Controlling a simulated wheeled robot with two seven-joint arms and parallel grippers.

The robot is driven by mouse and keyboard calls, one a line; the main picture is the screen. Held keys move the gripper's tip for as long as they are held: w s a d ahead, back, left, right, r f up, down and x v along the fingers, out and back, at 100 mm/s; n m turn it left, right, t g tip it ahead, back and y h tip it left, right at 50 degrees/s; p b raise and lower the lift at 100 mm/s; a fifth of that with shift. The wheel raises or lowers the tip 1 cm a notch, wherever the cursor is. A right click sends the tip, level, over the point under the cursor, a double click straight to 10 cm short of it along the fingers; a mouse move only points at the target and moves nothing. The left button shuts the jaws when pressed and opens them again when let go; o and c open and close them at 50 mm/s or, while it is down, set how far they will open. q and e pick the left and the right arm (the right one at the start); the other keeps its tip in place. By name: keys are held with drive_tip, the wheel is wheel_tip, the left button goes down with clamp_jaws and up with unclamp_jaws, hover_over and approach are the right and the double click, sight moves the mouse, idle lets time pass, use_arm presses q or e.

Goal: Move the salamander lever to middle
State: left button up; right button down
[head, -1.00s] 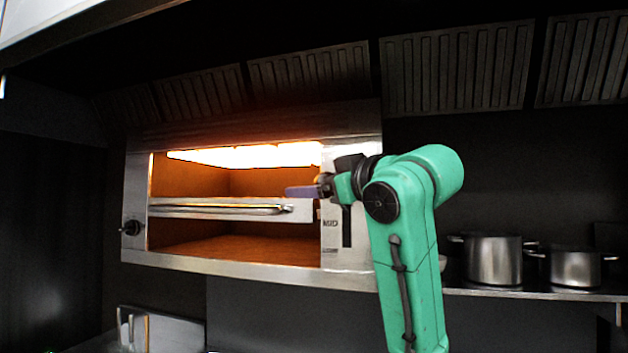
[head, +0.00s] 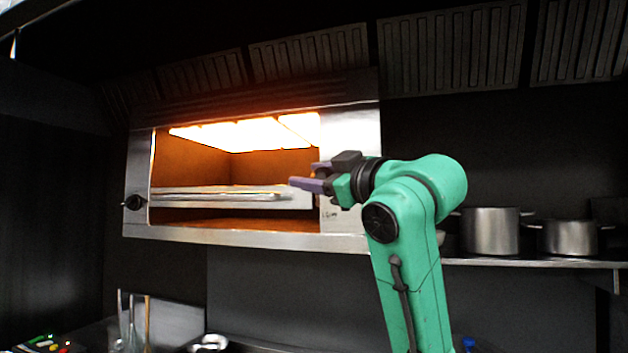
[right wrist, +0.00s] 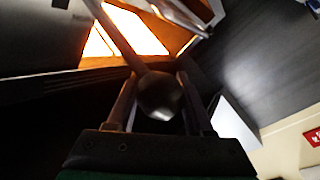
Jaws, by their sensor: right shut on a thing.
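The salamander (head: 350,128) is a steel wall oven with glowing elements at the top and a rack (head: 225,197) that sits in the lower half of its opening. My right gripper (head: 303,183) is at the right side of the opening, in front of the right panel. In the right wrist view the dark round knob of the salamander lever (right wrist: 160,95) sits between the two fingers, which are shut on it. The lever's rod runs up and left from the knob. In the head view my gripper hides the lever and its slot. My left gripper is out of view.
A dark knob (head: 134,202) is on the salamander's left panel. Two steel pots, one larger (head: 491,231) and one smaller (head: 570,237), stand on a shelf (head: 540,262) at the right. Utensils (head: 130,318) stand below left.

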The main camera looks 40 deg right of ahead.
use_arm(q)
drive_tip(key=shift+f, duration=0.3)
use_arm(e)
drive_tip(key=shift+f, duration=0.35)
drive_tip(key=c, duration=0.5)
unclamp_jaws()
drive_tip(key=shift+o, duration=1)
drive_tip(key=shift+w+d, duration=0.1)
drive_tip(key=shift+w, duration=0.1)
use_arm(q)
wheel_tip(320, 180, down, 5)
drive_tip(key=b, duration=0.5)
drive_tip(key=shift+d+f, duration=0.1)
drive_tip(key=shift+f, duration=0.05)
use_arm(e)
drive_tip(key=s+f, duration=0.2)
drive_tip(key=s, duration=1.2)
drive_tip(key=shift+d+f, duration=0.15)
drive_tip(key=shift+f, duration=0.1)
drive_tip(key=shift+w, duration=0.1)
